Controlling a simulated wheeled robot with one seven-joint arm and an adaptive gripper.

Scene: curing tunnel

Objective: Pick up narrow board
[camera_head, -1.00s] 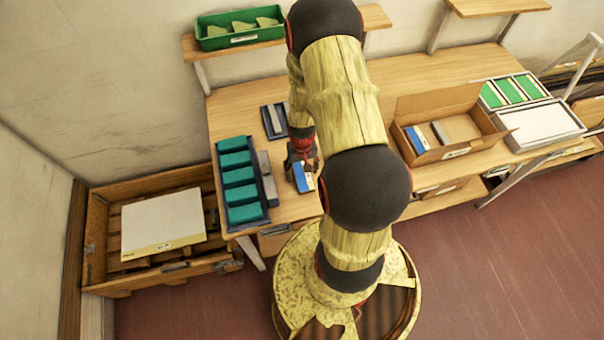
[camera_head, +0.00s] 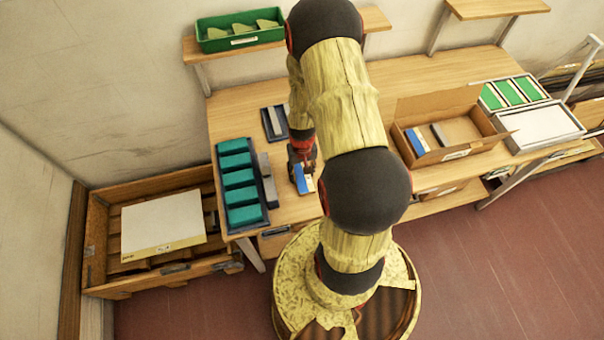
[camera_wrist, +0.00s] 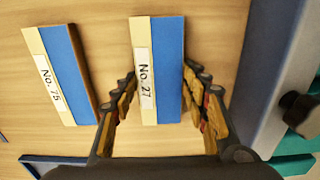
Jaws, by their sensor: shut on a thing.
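The narrow board, blue with a cream strip labelled No. 27 (camera_wrist: 166,70), sits between my gripper's fingers in the wrist view. My gripper (camera_wrist: 164,100) is shut on it, with one finger along each long side. In the head view my gripper (camera_head: 302,158) is at the workbench, at the far end of a blue and cream board (camera_head: 304,180). A second blue and cream board, labelled No. 75 (camera_wrist: 62,72), lies apart to the left in the wrist view. I cannot tell whether the held board touches the bench.
A blue tray of teal blocks (camera_head: 222,172) stands left on the workbench (camera_head: 232,110), with a grey bar (camera_head: 267,182) beside it. A small dark tray (camera_head: 266,124) lies behind. An open cardboard box (camera_head: 470,150) stands to the right, past my arm.

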